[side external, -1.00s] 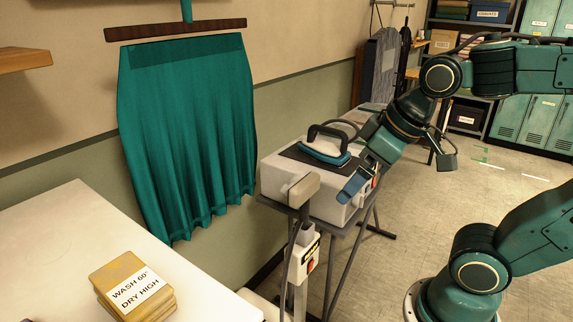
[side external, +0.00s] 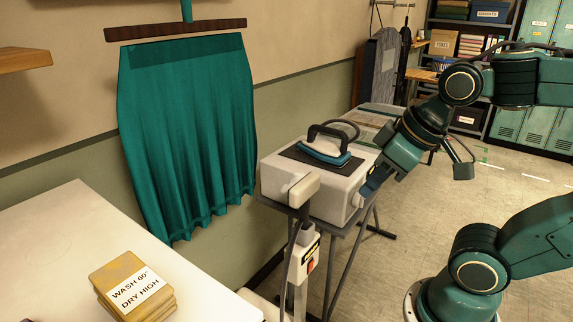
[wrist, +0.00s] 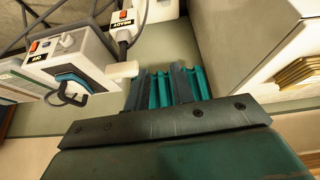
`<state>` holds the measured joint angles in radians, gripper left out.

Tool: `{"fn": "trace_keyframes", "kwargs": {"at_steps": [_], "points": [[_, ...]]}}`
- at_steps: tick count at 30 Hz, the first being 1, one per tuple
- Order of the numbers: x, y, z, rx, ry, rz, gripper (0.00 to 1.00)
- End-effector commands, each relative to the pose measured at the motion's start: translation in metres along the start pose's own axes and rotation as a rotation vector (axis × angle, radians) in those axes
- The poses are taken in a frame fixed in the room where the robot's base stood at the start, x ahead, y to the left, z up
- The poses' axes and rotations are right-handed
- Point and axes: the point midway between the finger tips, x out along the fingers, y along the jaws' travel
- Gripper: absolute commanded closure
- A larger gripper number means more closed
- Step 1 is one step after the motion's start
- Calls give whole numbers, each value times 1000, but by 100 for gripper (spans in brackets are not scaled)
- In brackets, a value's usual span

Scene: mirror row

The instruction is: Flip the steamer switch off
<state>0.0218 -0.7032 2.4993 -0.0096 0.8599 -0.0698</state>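The garment steamer's pole (side external: 299,245) stands in front of the ironing table. On it is a white box (side external: 304,258) with a red switch (side external: 311,265). My gripper (side external: 366,190) is at the right end of the white iron station, apart from the steamer box.
The white iron station (side external: 278,180) carries an iron (side external: 326,150). It has its own red switch (wrist: 34,45), an OFF label and a knob (wrist: 67,40). A teal skirt (side external: 185,130) hangs on the wall. A white table (side external: 60,235) holds yellow cards (side external: 115,275).

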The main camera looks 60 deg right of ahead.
Motion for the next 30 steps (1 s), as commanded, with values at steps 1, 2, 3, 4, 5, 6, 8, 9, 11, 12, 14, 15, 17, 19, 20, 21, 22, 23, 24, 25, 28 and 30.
{"fn": "trace_keyframes", "kwargs": {"at_steps": [1, 2, 3, 4, 5, 6, 8, 9, 11, 12, 14, 15, 17, 19, 20, 21, 22, 23, 24, 25, 28, 30], "points": [[4, 2, -3, -18, -6, 2, 86], [7, 2, -5, -33, -7, 3, 92], [11, 4, -7, -53, -11, 3, 100], [14, 5, -9, -70, -13, 4, 100], [17, 6, -11, -89, -15, 4, 100], [21, 7, -14, -114, -18, 4, 100], [29, 10, -18, -153, -22, 4, 100], [34, 12, -21, -180, -26, 4, 100], [42, 15, -25, -220, -30, 4, 100], [48, 17, -28, -248, -32, 3, 100], [56, 20, -31, -289, -36, 1, 100], [61, 22, -33, -316, -39, -1, 100], [70, 26, -36, -354, -43, -3, 100], [79, 30, -39, -399, -46, -5, 100], [84, 32, -41, -418, -47, -7, 100], [89, 35, -42, -444, -49, -9, 100], [94, 37, -43, -463, -50, -11, 100], [98, 39, -44, -481, -51, -13, 100], [104, 42, -45, -506, -52, -15, 100], [108, 44, -45, -525, -54, -17, 100], [123, 50, -47, -586, -56, -23, 100], [133, 55, -47, -627, -57, -29, 100]]}}
